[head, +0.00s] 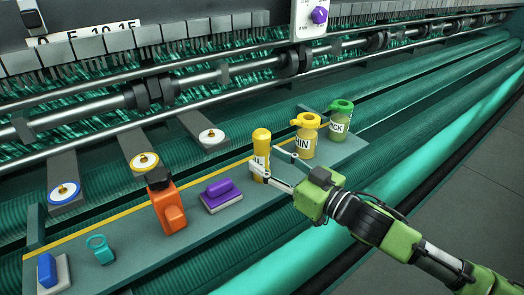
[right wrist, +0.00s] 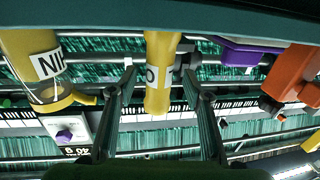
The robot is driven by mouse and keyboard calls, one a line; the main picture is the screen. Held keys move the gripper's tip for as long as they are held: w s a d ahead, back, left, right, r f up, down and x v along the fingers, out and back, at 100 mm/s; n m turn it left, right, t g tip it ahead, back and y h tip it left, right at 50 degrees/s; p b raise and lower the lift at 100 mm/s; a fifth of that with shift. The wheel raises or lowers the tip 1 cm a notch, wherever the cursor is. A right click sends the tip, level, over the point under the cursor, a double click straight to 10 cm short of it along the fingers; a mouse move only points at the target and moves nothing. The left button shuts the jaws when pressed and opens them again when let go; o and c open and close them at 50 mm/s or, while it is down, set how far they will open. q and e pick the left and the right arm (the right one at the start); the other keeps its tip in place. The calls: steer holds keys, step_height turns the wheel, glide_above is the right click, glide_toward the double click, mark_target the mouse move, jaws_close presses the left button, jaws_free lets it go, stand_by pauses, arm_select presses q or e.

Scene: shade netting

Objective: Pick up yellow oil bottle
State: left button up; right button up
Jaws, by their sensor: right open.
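The slim yellow oil bottle (head: 261,143) stands upright on the grey-green shelf (head: 232,222), left of a yellow-lidded jar. My right gripper (head: 268,166) reaches in from the right at the bottle's lower part, its fingers spread. In the right wrist view the scene appears upside down. There the yellow bottle (right wrist: 158,85), with a white label partly reading "O", lies between the two open fingers of the right gripper (right wrist: 159,72). A gap shows on the left side; contact on the right is unclear. My left gripper is not in view.
The yellow-lidded jar (head: 304,138) and a green-lidded jar (head: 341,120) stand close on the right. Machine rails (head: 180,78) run behind.

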mark_target(267, 160)
steer(key=shift+p+x, duration=0.35)
steer(key=shift+x, duration=1.2)
steer(key=shift+d, duration=0.1)
steer(key=shift+c, duration=0.3)
jaws_close()
